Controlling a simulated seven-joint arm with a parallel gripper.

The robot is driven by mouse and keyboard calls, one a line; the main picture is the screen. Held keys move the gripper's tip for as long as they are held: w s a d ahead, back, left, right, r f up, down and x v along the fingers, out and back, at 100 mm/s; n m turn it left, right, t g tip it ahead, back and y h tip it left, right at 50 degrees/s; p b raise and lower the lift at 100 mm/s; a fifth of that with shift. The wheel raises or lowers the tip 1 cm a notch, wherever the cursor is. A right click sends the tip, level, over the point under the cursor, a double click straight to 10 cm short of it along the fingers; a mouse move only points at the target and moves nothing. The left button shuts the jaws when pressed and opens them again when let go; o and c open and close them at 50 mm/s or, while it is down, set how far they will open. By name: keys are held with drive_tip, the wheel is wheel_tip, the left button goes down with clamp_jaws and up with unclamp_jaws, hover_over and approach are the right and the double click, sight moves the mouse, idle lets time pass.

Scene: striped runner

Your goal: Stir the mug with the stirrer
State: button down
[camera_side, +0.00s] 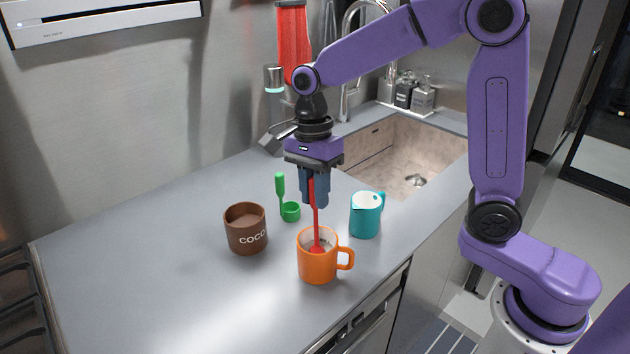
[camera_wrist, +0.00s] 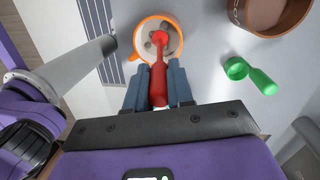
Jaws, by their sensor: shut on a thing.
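An orange mug (camera_side: 317,262) stands upright near the counter's front edge, its handle to the right. My gripper (camera_side: 314,200) is above it, shut on a red stirrer (camera_side: 316,222). The stirrer hangs nearly upright with its lower end inside the mug's opening. In the wrist view my gripper (camera_wrist: 158,90) holds the red stirrer (camera_wrist: 158,80), and its tip is over the inside of the orange mug (camera_wrist: 139,43). The mug holds pale contents with several brown lumps. Whether the tip touches them I cannot tell.
A brown cocoa pot (camera_side: 246,232) stands left of the mug, with a green scoop (camera_side: 289,211) behind it. A teal jug (camera_side: 366,214) stands close behind on the right. The sink (camera_side: 400,155) lies at the back right. The counter's left part (camera_side: 130,270) is clear.

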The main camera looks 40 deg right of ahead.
drive_tip(key=shift+f, duration=1.85)
